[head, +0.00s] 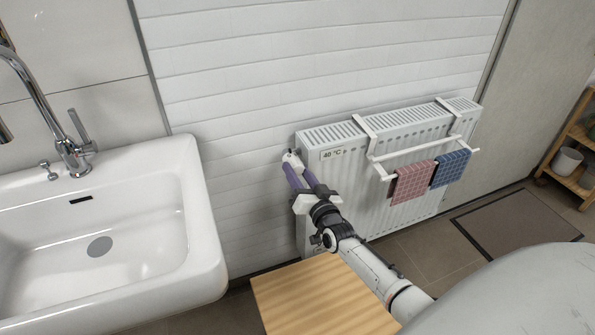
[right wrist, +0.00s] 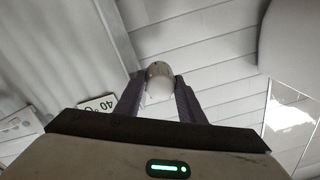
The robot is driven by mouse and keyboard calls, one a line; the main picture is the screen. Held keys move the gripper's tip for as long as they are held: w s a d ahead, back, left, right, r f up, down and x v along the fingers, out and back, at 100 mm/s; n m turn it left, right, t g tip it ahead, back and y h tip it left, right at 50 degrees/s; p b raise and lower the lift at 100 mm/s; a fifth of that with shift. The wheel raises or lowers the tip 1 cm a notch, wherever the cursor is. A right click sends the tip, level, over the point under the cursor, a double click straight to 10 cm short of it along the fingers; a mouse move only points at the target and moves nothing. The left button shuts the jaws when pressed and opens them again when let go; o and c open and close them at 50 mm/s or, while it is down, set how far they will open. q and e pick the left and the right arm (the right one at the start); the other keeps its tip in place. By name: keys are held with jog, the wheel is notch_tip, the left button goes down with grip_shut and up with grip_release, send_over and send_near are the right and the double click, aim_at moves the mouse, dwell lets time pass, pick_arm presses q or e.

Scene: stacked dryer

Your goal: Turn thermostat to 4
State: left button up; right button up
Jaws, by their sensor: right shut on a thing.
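The thermostat (head: 289,157) is a small white knob at the upper left corner of the white radiator (head: 400,212). In the right wrist view the thermostat (right wrist: 159,80) shows as a pale rounded cylinder between the fingertips. My right gripper (head: 296,168) reaches it from the front, and its two purple fingers are shut on the knob, one on each side. The fingers also show in the right wrist view (right wrist: 158,95). I cannot read any number or mark on the knob. My left gripper is not in view.
A label reading 40 °C (head: 333,154) is on the radiator. A white towel rack (head: 417,150) with a red towel (head: 413,182) and a blue towel (head: 450,168) hangs on it. A white sink (head: 188,230) is at left. A wooden surface (head: 315,300) lies below my right arm.

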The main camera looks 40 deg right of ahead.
dwell(0.5)
jog(key=o, duration=0.8)
jog(key=shift+c, duration=0.2)
jog(key=p+v, duration=0.1)
jog(key=v, duration=0.9)
jog(key=shift+s, duration=0.15)
jog(key=s+a+f+n+g+y, duration=0.3)
jog(key=s+a+f, duration=0.3)
jog(key=s+a, duration=0.4)
jog(key=s+a+f+n+g+y, duration=0.3)
jog(key=s+a+f+n+g, duration=0.3)
jog(key=s+a, duration=0.5)
jog(key=s+f, duration=0.1)
jog(key=s, duration=0.2)
jog(key=shift+f, duration=0.3)
